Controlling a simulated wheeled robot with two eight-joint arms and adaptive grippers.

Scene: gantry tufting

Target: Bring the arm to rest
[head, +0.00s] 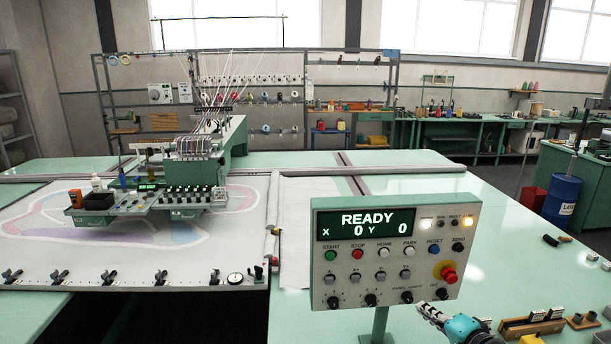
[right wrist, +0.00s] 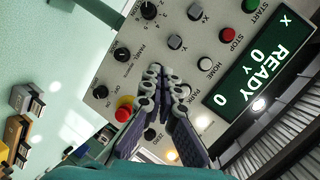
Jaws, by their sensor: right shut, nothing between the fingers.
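My right gripper (head: 428,312) is at the lower right of the head view, just below and right of the control panel (head: 325,284). In the right wrist view the gripper (right wrist: 156,75) points at the panel face (right wrist: 185,70), with its fingers together and nothing between them. It covers part of the panel there; I cannot tell from the view whether it touches. The panel display (head: 366,224) reads READY, X 0, Y 0. The red emergency button (head: 449,275) is on the panel's right side. My left gripper is not in view.
The tufting gantry head (head: 150,200) stands over the framed cloth (head: 235,262) at the left. Small blocks in wooden holders (head: 533,323) lie on the green table at the lower right. The green table top right of the panel (head: 510,240) is mostly clear. A blue barrel (head: 561,200) stands beyond.

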